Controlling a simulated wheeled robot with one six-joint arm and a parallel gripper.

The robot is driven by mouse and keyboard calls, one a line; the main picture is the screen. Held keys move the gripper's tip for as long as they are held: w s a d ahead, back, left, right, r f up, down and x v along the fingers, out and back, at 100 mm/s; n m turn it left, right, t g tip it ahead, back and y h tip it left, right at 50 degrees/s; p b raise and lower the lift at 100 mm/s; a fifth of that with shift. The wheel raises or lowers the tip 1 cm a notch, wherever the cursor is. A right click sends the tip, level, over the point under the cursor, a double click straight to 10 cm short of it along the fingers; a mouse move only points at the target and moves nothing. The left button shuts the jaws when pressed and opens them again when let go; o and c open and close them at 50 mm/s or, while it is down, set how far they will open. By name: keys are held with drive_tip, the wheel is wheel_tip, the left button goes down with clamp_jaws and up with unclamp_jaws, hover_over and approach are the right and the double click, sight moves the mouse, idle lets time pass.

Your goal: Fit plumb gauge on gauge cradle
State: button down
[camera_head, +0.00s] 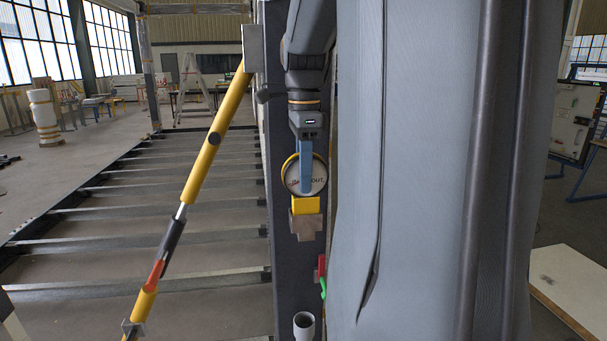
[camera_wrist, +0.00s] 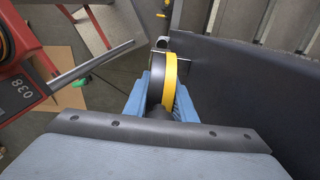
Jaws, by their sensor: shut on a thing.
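The plumb gauge (camera_head: 318,178) is a round white dial with a yellow rim and dark lettering. My gripper (camera_head: 306,158), with blue fingers, is shut on it in front of the dark post. In the wrist view the gauge (camera_wrist: 169,80) shows edge-on, with a yellow band, between the two blue fingers (camera_wrist: 160,100). Directly below the dial, a yellow block (camera_head: 306,205) meets a grey metal bracket (camera_head: 306,227) on the post, seemingly the gauge cradle. I cannot tell whether the gauge is seated or only overlaps it in the picture.
A yellow diagonal strut (camera_head: 215,138) runs left of the post (camera_head: 282,215). A red and green fitting (camera_head: 321,273) and a grey pipe end (camera_head: 304,325) sit lower down. Open floor frame with crossbars (camera_head: 150,240) lies left. A red device (camera_wrist: 25,85) shows left in the wrist view.

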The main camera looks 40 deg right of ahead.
sight(287, 166)
drive_tip(key=shift+f, duration=0.9)
drive_tip(key=c, duration=1.4)
unclamp_jaws()
drive_tip(key=shift+r+b, duration=1.3)
drive_tip(key=shift+r, duration=2.6)
drive_tip(key=a+n, duration=0.1)
drive_tip(key=w+a+f+n, duration=0.1)
drive_tip(key=a+f+n, duration=0.1)
drive_tip(key=shift+w+a+f, duration=0.2)
drive_tip(key=shift+w, duration=0.1)
drive_tip(key=w+a+f+n+b, duration=0.1)
drive_tip(key=a+f+n, duration=0.4)
drive_tip(key=f, duration=0.3)
drive_tip(key=w+a+f+n, duration=0.1)
drive_tip(key=a+f+n, duration=0.45)
drive_tip(key=f, duration=0.35)
drive_tip(key=s+a+f+n+t+b, duration=0.1)
drive_tip(key=s+a+f+n, duration=0.5)
drive_tip(key=a+f+n, duration=0.4)
wheel_tip(287, 166, down, 3)
drive_tip(key=shift+s+a+n, duration=0.15)
drive_tip(key=shift+a+n, duration=0.05)
drive_tip(key=shift+n, duration=0.25)
